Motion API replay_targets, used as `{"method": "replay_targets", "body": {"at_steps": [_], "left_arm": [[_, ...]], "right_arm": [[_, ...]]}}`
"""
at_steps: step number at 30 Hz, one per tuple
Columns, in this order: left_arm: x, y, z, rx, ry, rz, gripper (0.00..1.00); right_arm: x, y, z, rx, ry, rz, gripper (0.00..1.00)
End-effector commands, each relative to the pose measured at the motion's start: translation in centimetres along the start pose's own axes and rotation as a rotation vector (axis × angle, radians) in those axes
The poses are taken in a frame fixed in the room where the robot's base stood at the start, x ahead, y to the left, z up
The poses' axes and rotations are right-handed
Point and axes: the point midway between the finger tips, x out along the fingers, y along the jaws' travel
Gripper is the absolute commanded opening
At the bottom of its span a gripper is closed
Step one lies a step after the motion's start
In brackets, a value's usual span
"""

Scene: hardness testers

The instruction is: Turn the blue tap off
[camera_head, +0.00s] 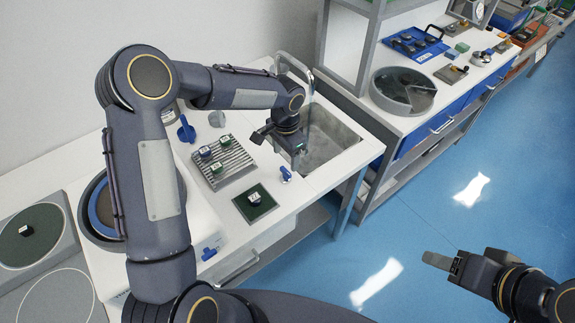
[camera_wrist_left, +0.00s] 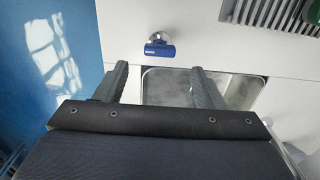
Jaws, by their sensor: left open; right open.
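The blue tap (camera_head: 286,173) is a small blue handle on a round silver base, on the white counter beside the sink (camera_head: 338,150). In the left wrist view the blue tap (camera_wrist_left: 160,49) lies ahead of the fingers, its handle crosswise in the picture. My left gripper (camera_head: 278,149) is open and empty over the near-left part of the sink, fingers apart. In its wrist view the left gripper (camera_wrist_left: 160,72) has the tap centred between and just beyond its fingertips, apparently not touching. My right gripper (camera_head: 438,261) is open, far from the tap, over the floor.
A curved metal faucet (camera_head: 291,64) rises behind the sink. A ribbed grey plate (camera_head: 222,163) with small samples and a green square pad (camera_head: 255,203) lie left of the tap. Another bench (camera_head: 405,118) stands to the right; the blue floor is clear.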

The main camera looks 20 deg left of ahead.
Motion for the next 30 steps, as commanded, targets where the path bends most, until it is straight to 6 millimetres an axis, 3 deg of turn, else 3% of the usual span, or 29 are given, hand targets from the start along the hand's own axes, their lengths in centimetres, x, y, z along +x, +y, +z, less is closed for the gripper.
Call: {"method": "replay_targets", "body": {"at_steps": [10, 21, 30], "left_arm": [[5.1, 0.1, 0.1, -0.001, -0.003, 0.002, 0.63], [6.0, 0.1, 0.1, -0.002, 0.000, 0.001, 0.63], [6.0, 0.1, 0.1, -0.002, 0.000, 0.001, 0.26]], "right_arm": [[-0.8, -0.3, -0.4, 0.000, 0.000, 0.000, 0.56], [-0.8, -0.4, -0.4, 0.000, 0.000, 0.000, 0.56], [-0.8, -0.4, -0.4, 0.000, 0.000, 0.000, 0.56]]}}
